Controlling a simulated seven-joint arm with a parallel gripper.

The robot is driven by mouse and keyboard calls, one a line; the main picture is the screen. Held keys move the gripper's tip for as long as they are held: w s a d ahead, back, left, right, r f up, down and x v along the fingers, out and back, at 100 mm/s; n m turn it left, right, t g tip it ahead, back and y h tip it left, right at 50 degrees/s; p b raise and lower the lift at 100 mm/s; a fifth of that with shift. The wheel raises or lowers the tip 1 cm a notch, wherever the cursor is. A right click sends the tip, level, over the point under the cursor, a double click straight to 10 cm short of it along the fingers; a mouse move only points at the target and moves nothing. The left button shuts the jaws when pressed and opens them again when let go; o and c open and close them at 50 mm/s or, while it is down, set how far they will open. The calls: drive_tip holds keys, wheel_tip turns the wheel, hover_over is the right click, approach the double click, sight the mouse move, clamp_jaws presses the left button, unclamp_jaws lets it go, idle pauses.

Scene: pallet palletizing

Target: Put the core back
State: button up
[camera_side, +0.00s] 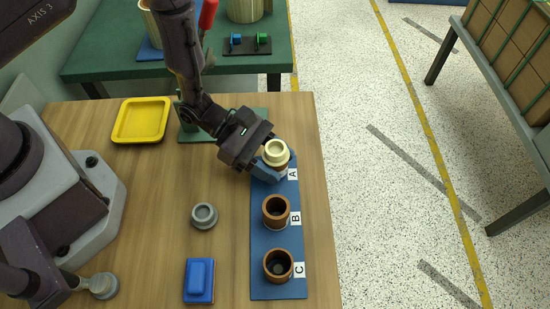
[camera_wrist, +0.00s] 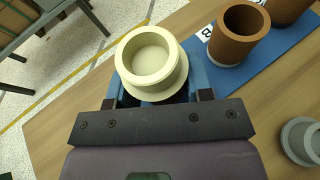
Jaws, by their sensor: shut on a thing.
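The cream core (camera_side: 275,151), a round hollow piece with a flange, is at place A of the blue board (camera_side: 259,240). It also shows in the wrist view (camera_wrist: 149,54). My gripper (camera_side: 276,165) is shut on the core with its blue fingers on either side of it. The core looks about upright. Brown shows just under the core in the side view, but the fingers hide most of place A, so I cannot tell whether it is seated. Brown open cups stand at B (camera_side: 276,205) and C (camera_side: 278,254).
A grey flanged ring (camera_side: 205,215) and a blue block (camera_side: 199,280) lie left of the board. A yellow tray (camera_side: 141,120) and a green plate (camera_side: 196,132) are at the back. The wood between tray and ring is clear. The table edge is close right of the board.

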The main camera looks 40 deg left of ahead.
drive_tip(key=shift+f, duration=0.2)
drive_tip(key=shift+f, duration=0.35)
drive_tip(key=o, duration=1.1)
